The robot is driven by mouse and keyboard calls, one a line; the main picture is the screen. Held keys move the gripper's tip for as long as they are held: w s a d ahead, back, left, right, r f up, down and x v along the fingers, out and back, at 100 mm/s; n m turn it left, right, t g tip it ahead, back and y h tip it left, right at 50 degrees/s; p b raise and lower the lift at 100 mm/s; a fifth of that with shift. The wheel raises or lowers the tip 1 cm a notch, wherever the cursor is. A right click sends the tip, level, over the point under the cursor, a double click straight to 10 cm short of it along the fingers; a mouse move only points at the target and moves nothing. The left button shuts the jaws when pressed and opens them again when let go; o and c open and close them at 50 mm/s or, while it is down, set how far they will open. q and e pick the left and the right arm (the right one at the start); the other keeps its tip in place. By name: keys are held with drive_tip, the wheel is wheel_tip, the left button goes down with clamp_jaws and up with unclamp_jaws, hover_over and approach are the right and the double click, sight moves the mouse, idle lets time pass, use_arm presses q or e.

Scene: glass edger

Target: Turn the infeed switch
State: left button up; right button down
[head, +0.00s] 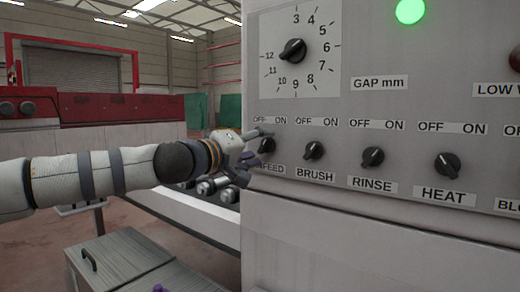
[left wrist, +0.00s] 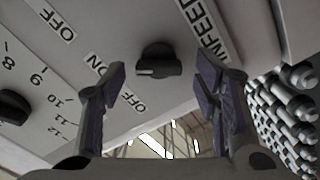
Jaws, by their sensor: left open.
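The infeed switch (head: 267,145) is a black knob on the grey panel, leftmost in its row. In the head view its label, partly hidden by my gripper, reads "FEED". My left gripper (head: 257,147) is at this knob, with its fingers toward the panel. In the left wrist view the infeed switch (left wrist: 158,62) shows between the two spread fingers of my left gripper (left wrist: 162,74), with gaps on both sides. A white mark shows on the knob's lower left side; which label it points to I cannot tell. My right gripper is not in view.
The brush (head: 314,151), rinse (head: 373,157) and heat (head: 447,165) switches sit to the right in the row. The gap dial (head: 292,51) is above. Rollers (head: 212,186) lie beside the panel's left edge. A green lamp (head: 410,11) is lit.

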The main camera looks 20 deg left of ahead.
use_arm(q)
drive_tip(key=shift+w+d, duration=0.2)
drive_tip(key=shift+w, duration=0.25)
drive_tip(key=c, duration=1.1)
drive_tip(key=shift+c, duration=0.2)
